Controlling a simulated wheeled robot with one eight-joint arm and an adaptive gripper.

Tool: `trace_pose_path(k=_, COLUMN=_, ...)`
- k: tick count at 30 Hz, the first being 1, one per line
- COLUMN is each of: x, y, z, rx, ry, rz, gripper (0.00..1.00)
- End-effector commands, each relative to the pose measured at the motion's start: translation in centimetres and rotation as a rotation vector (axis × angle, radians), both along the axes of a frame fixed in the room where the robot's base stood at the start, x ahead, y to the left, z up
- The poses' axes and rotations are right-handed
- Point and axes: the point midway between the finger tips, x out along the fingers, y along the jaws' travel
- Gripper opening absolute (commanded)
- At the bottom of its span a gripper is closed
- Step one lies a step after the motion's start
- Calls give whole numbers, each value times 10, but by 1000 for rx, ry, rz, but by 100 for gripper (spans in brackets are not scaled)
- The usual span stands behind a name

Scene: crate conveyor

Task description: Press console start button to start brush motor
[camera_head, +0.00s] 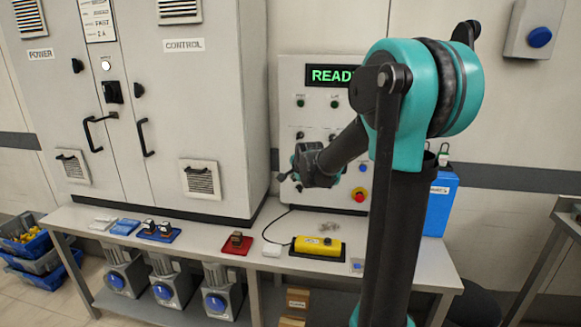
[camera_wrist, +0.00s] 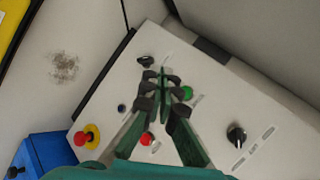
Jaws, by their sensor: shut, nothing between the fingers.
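The white console (camera_head: 292,75) stands on the bench, and its display (camera_head: 333,74) reads "READ", with the rest hidden by my arm. My gripper (camera_head: 282,177) is in front of the console's lower left part, shut and empty. In the wrist view, my fingertips (camera_wrist: 163,76) are together over the panel. A green button (camera_wrist: 187,93) shows just right of them, partly behind a finger. A red button (camera_wrist: 146,138) shows lower, between the fingers. I cannot tell whether the tips touch the panel. No button label is readable here.
A red emergency stop on yellow (camera_head: 359,195) and black knobs (camera_wrist: 236,136) share the panel. A grey cabinet (camera_head: 205,100) stands left. A yellow pendant (camera_head: 317,246) and a red tray (camera_head: 236,245) lie on the bench (camera_head: 215,258). A blue box (camera_head: 440,205) is right of my arm.

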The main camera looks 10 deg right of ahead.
Motion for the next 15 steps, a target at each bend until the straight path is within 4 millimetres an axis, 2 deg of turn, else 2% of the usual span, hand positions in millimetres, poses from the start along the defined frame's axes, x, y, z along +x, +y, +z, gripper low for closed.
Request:
trace_pose_path(k=11, x=1, y=0, z=0, rx=3, ry=-1, rz=-2, gripper=0)
trace_pose_path(k=15, x=8, y=-2, z=0, rx=4, ry=-1, rz=-3, gripper=0)
